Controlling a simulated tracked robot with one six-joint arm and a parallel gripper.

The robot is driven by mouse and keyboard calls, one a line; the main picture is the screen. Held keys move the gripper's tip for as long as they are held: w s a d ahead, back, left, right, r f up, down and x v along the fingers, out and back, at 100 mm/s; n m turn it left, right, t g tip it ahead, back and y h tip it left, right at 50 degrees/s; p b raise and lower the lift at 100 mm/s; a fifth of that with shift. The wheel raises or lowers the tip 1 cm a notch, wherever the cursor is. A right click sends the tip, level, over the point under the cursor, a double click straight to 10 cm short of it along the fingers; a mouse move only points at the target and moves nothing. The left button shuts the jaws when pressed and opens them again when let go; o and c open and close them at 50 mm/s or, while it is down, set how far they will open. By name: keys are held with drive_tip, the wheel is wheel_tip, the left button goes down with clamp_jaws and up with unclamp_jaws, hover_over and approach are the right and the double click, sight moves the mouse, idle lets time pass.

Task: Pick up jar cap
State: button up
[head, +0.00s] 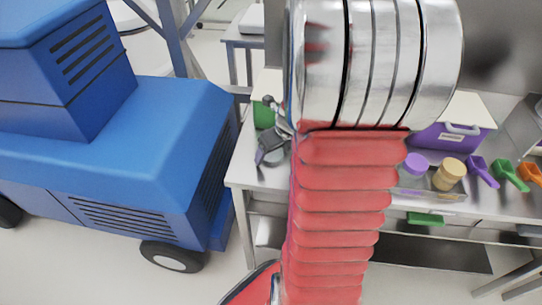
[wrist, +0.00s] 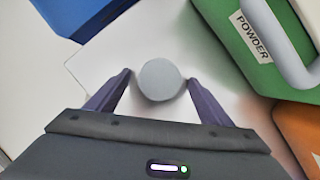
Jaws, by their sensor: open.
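The jar cap looks like a round, flat grey disc (wrist: 160,80) lying on the pale table in the wrist view. My gripper (wrist: 158,77) is open, with one dark finger to the left of the disc and one to the right. The fingertips sit close beside its edges, and I cannot tell whether they touch it. In the head view my gripper (head: 265,155) is over the table's left end, with a grey disc (head: 274,157) beside it. My arm hides part of the table there.
A green container (wrist: 240,45) labelled POWDER stands right of the disc, with an orange object (wrist: 302,128) below it. A large blue machine (head: 150,125) stands left of the table. A purple bin (head: 448,139), jars and scoops (head: 482,171) are on the right.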

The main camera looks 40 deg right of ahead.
sight(273, 156)
drive_tip(key=shift+f, duration=0.15)
drive_tip(key=shift+c, duration=0.5)
drive_tip(key=c, duration=1)
drive_tip(key=shift+w, duration=0.1)
wheel_tip(273, 156, up, 10)
idle(0.8)
